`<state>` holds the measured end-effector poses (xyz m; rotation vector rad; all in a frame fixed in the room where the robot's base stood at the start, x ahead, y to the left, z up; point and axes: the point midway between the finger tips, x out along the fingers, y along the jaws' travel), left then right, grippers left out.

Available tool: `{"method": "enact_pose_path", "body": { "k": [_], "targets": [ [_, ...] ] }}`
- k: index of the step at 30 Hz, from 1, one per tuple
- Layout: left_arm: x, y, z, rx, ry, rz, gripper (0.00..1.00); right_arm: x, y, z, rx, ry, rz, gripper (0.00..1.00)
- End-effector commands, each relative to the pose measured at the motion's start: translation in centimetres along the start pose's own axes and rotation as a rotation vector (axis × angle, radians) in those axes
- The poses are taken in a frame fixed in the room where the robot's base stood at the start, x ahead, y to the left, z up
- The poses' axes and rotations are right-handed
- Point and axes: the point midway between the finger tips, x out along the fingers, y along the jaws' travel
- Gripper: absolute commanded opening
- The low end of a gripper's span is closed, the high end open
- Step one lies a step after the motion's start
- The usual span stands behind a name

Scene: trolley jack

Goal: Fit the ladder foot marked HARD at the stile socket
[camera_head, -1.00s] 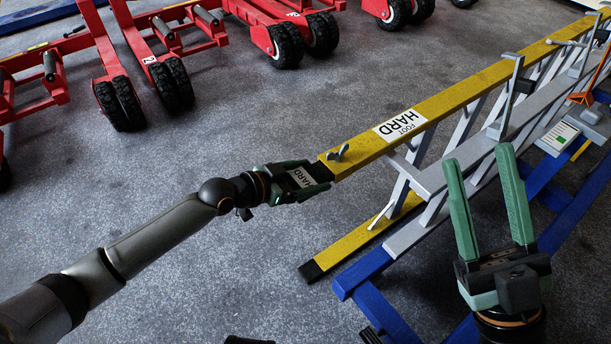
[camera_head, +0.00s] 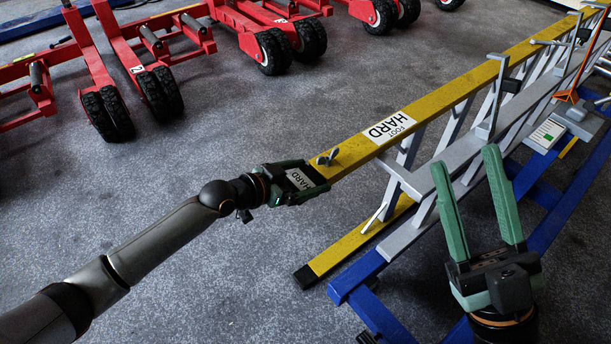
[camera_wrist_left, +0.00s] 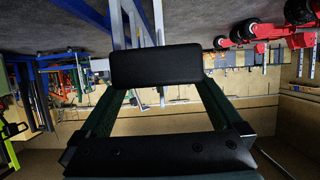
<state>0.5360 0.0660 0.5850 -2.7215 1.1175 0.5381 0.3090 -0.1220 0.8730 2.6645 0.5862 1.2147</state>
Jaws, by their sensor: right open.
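The ladder foot marked HARD (camera_head: 300,180) is a dark block with a white label, at the near end of the yellow stile (camera_head: 350,157). My left gripper (camera_head: 305,178) is shut on it, one finger along each side. The foot lines up with the stile end; the fingers hide the joint, so I cannot tell how deep it sits. In the left wrist view the foot (camera_wrist_left: 155,64) is a black block between the fingertips. My right gripper (camera_head: 475,195) is open and empty.
The lower yellow stile (camera_head: 350,245) ends in a black foot (camera_head: 305,276). Blue trestle bars (camera_head: 358,275) and grey clamps (camera_head: 497,95) support the ladder. Red wheeled jacks (camera_head: 150,60) stand at the back left. The grey floor between is clear.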

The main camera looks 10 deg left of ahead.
Motion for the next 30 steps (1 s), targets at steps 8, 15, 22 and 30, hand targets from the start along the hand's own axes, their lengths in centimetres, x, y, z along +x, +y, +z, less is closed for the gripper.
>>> {"method": "enact_pose_path", "body": {
  "k": [8,15,22,30],
  "targets": [
    [-0.9,0.0,0.1,-0.001,-0.004,0.0,1.0,0.3,0.1,-0.3,-0.001,0.0,-0.001,0.5],
    [-5.6,0.0,-0.2,0.002,-0.006,0.0,1.0,1.6,0.6,-1.7,-0.028,0.009,-0.008,0.5],
    [-10.0,0.0,-0.1,0.002,-0.005,0.0,1.0,2.4,1.4,-2.6,-0.054,0.013,0.007,0.5],
    [-12.3,0.0,0.0,0.0,-0.001,0.0,1.0,2.7,1.6,-2.9,-0.068,0.011,0.006,0.5]
  ]
}}
